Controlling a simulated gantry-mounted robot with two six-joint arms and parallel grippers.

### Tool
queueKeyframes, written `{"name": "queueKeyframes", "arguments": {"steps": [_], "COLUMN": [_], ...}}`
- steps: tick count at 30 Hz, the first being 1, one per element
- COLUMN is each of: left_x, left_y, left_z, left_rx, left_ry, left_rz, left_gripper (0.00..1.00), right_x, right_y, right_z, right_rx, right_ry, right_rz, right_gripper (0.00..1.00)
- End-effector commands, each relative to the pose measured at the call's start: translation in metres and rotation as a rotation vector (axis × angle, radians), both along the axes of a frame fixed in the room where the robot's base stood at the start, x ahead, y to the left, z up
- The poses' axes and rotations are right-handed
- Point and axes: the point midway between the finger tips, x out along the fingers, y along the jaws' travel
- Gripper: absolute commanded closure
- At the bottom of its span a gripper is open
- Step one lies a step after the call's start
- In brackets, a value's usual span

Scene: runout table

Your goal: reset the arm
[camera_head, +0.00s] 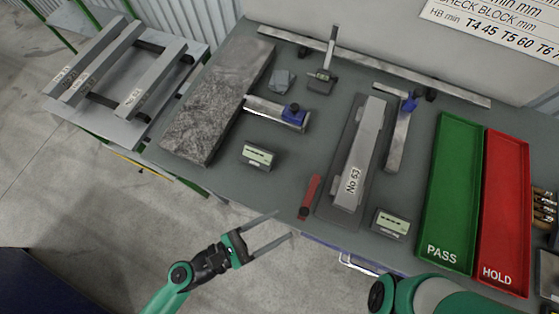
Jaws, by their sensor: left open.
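My left gripper (268,232) comes in from the lower left on a green and black arm. Its two thin grey fingers are spread apart with nothing between them. It hangs in front of the table's near edge, over the grey floor in the picture. Part of my right arm (430,296), green and black, shows at the bottom right edge. Its gripper is out of the frame.
The grey table (225,185) holds a stone slab (215,105), a bar marked No 53 (358,160), a red-handled tool (309,197) and two display boxes. A green PASS tray (450,190) and red HOLD tray (506,210) lie right. A side rack (115,110) holds metal bars.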

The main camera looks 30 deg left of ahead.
Motion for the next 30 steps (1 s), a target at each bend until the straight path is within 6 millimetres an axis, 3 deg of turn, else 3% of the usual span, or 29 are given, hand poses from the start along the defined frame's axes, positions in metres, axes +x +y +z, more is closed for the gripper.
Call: {"name": "queueKeyframes", "arguments": {"steps": [19, 22, 26, 29, 30], "left_x": [-0.003, 0.004, 0.043, 0.085, 0.101], "left_y": [0.001, 0.001, 0.0, -0.001, -0.002], "left_z": [0.0, 0.007, 0.049, 0.117, 0.15], "left_rx": [-0.001, -0.003, -0.017, 0.004, 0.041], "left_ry": [-0.001, -0.021, -0.151, -0.349, -0.45], "left_rz": [-0.006, -0.001, 0.008, 0.023, 0.032], "left_gripper": [0.38, 0.38, 0.38, 0.38, 0.38], "right_x": [0.0, 0.0, 0.0, 0.0, 0.0], "right_y": [0.0, 0.0, 0.0, 0.0, 0.0], "right_z": [0.0, 0.0, 0.0, 0.0, 0.0], "right_rx": [0.0, 0.0, 0.0, 0.0, 0.0], "right_ry": [0.0, 0.0, 0.0, 0.0, 0.0], "right_rz": [0.0, 0.0, 0.0, 0.0, 0.0], "right_gripper": [0.33, 0.33, 0.33, 0.33, 0.33]}}
